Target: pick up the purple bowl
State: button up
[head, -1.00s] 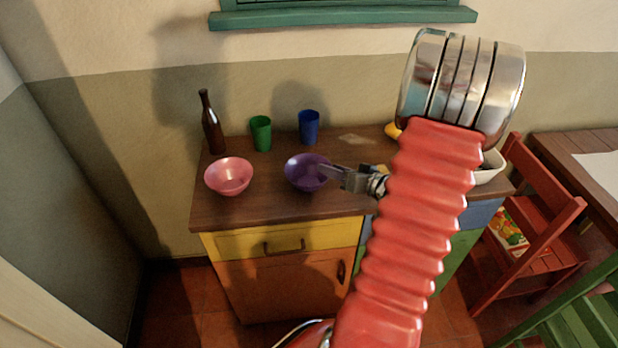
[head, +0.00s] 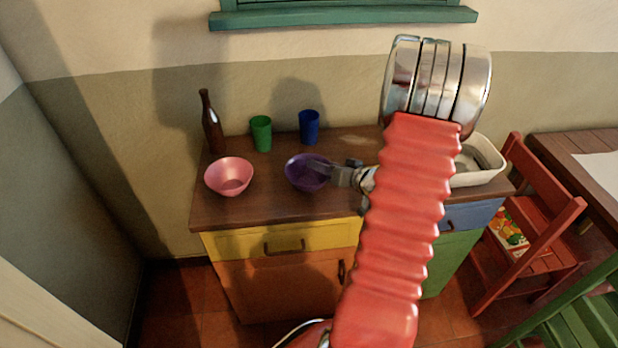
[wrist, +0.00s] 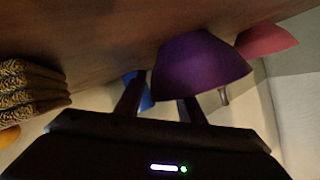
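The purple bowl (head: 298,177) stands upright on the wooden cabinet top (head: 260,211), right of a pink bowl (head: 229,179). My gripper (head: 333,170) is at the bowl's right side, and a finger reaches over its right rim in the head view. In the wrist view the purple bowl (wrist: 203,65) looks inverted by the camera's tilt. My gripper (wrist: 158,92) shows two dark fingers spread apart. The bowl hides the tip of the right-hand finger; the other finger is outside the bowl. I cannot tell whether either touches it.
A dark bottle (head: 211,126), green cup (head: 261,133) and blue cup (head: 309,127) stand behind the bowls. A white basin (head: 481,161) sits at the right, partly behind my arm. A patterned woven stack (wrist: 28,92) shows in the wrist view. A red chair (head: 545,200) stands right of the cabinet.

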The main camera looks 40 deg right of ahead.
grip_shut()
dwell(0.3)
jog(key=shift+r, duration=0.1)
notch_tip(320, 180, up, 10)
dwell(0.9)
dwell(0.4)
